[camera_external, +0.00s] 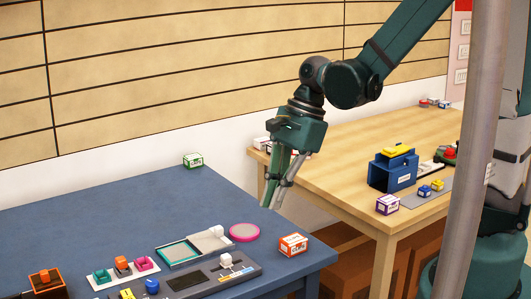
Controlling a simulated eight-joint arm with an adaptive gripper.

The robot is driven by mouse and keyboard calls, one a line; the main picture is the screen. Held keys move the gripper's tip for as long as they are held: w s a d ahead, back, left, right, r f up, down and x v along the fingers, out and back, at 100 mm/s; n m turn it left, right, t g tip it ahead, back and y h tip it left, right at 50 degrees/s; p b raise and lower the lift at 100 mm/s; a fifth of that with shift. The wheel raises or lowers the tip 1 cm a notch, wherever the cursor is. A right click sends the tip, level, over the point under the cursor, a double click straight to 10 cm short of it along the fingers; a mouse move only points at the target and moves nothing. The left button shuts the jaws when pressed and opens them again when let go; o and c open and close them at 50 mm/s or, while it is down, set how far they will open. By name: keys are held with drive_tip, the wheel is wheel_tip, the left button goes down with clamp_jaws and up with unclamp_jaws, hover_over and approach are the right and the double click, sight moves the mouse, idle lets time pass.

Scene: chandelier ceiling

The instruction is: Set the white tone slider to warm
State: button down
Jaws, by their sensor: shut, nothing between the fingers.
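A dark grey panel (206,275) lies at the front of the blue table. It carries a white knob (226,261), a blue knob (152,286) and a yellow piece (127,294), and the frame cuts its lower edge. Behind it lies a flat tray-like piece (179,252) with a teal rim and a white block (216,231) at its right end. I cannot tell which part is the white tone slider; no labels are readable. My gripper (270,205) is shut and empty, pointing down above the blue table's far right edge, behind the panel and apart from it.
A strip with coloured blocks (122,268) lies left. A green box (193,160) stands at the back. A wooden table (330,160) stands behind; a grey pole (474,150) blocks the right.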

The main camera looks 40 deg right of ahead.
sight(230, 256)
drive_tip(key=shift+s+a+f+m, duration=0.15)
drive_tip(key=shift+a+f+m, duration=0.25)
drive_tip(key=shift+a, duration=0.1)
idle(0.3)
drive_tip(key=shift+b+x, duration=1.2)
drive_tip(key=shift+x, duration=3.7)
drive_tip(key=shift+s+a, duration=0.15)
drive_tip(key=shift+a, duration=2)
drive_tip(key=shift+a+b, duration=0.45)
drive_tip(key=shift+a, duration=1.3)
drive_tip(key=shift+d, duration=0.1)
